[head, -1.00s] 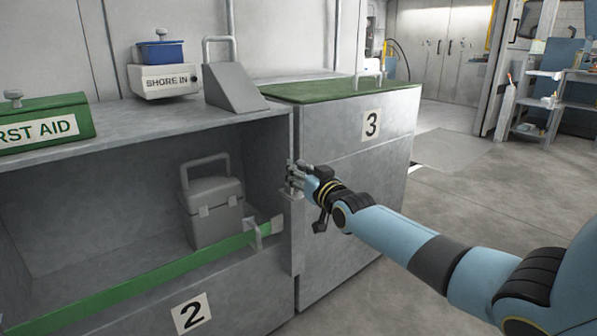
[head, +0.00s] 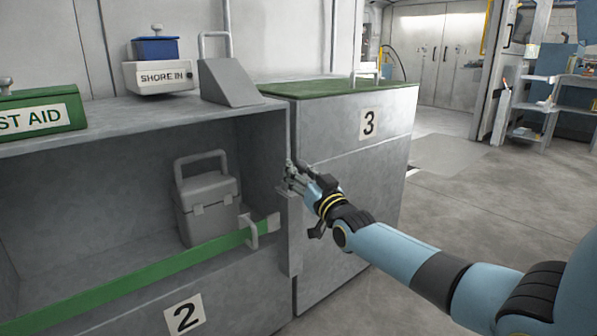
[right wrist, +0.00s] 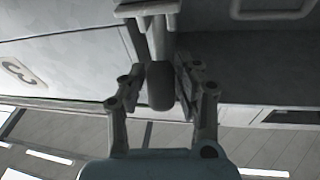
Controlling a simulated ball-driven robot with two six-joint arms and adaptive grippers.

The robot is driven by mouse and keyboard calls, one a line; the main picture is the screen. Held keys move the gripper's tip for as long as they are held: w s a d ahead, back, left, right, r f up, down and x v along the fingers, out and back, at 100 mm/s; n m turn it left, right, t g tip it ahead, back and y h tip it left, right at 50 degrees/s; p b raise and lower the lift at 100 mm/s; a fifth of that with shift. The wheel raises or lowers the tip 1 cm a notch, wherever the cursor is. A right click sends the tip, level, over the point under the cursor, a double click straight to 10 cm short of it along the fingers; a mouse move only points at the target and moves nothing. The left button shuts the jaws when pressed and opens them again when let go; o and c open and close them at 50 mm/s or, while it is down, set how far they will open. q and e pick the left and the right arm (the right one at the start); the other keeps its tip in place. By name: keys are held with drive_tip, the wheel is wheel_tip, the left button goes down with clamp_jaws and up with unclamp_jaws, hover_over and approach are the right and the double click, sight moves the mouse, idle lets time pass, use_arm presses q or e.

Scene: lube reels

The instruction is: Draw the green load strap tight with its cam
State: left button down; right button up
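The green load strap (head: 150,276) runs across the front of the open bay marked 2. A light grey handle-shaped fitting (head: 251,232) sits near its right end. A thin upright rod (head: 289,140) stands at the bay's right post. My right gripper (head: 292,180) is at this rod, above and right of the strap's end. In the right wrist view, a dark rounded knob (right wrist: 160,88) on a grey stem lies between my open fingers (right wrist: 158,90), with a gap at the left finger. The head view does not show the knob clearly. My left gripper is out of view.
A grey lidded box with a handle (head: 205,205) stands behind the strap. A green FIRST AID box (head: 38,112), a SHORE IN unit (head: 158,78) and a grey wedge (head: 230,82) stand on top. Cabinet 3 (head: 350,190) adjoins at the right.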

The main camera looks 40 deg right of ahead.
drive_tip(key=shift+o, duration=1.3)
drive_tip(key=shift+r, duration=0.1)
drive_tip(key=v, duration=1.2)
